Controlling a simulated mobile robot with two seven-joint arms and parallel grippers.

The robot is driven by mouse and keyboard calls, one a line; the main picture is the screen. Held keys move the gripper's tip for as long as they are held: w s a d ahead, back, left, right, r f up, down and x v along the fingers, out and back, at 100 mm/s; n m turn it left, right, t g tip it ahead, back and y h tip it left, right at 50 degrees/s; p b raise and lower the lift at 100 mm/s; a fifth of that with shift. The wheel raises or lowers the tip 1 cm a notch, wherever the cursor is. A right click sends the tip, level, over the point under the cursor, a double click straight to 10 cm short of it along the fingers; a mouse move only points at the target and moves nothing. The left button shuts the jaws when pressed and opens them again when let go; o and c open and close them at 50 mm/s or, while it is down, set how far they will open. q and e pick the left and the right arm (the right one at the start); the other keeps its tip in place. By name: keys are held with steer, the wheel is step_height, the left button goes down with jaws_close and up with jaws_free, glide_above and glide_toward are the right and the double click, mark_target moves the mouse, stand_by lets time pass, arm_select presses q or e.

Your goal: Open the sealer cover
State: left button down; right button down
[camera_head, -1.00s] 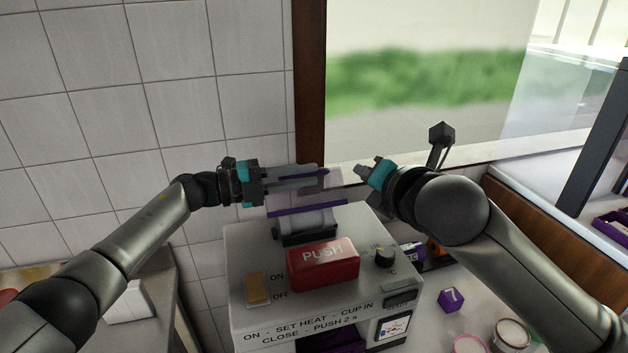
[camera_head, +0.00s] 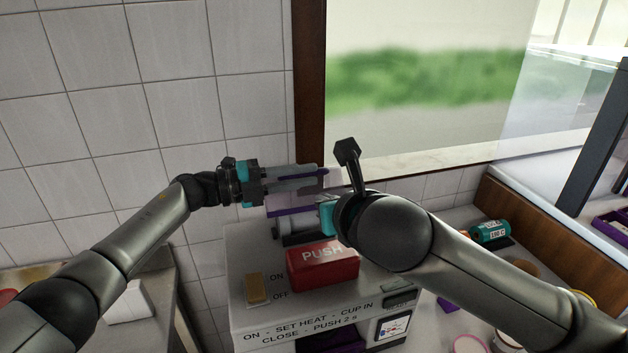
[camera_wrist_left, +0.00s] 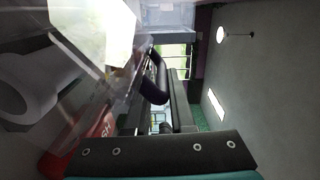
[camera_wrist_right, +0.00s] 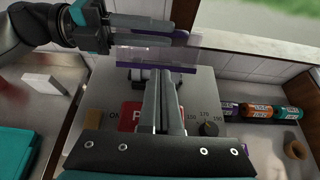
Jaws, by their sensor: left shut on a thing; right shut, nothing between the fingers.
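The sealer (camera_head: 255,290) is a white machine with a red PUSH button (camera_head: 322,264), also seen in the right wrist view (camera_wrist_right: 130,113). Its clear cover (camera_wrist_right: 150,55) stands raised at the back, with a purple strip (camera_wrist_right: 155,67) along its lower edge. My left gripper (camera_head: 318,176) is shut on the cover's dark purple handle (camera_wrist_left: 153,88) above the machine. My right gripper (camera_wrist_right: 165,78) is shut and empty, low over the sealer's top and just in front of the cover; whether it touches the cover I cannot tell. My right arm hides part of the cover in the head view.
A dial (camera_wrist_right: 208,129) sits on the sealer's top right. A tiled wall and a window are close behind. A white block (camera_head: 130,302) lies on the left counter.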

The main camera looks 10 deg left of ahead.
steer(key=x, duration=0.3)
steer(key=shift+w+a+f, duration=0.1)
steer(key=shift+w+f, duration=0.1)
steer(key=shift+w, duration=0.15)
steer(key=shift+w+a+r, duration=0.2)
steer(key=shift+w+a, duration=0.05)
steer(key=shift+w, duration=0.35)
steer(key=shift+w+a+r, duration=0.25)
steer(key=shift+w, duration=0.35)
steer(key=shift+w+a+r, duration=0.2)
steer(key=shift+w+a, duration=0.05)
steer(key=shift+w, duration=0.35)
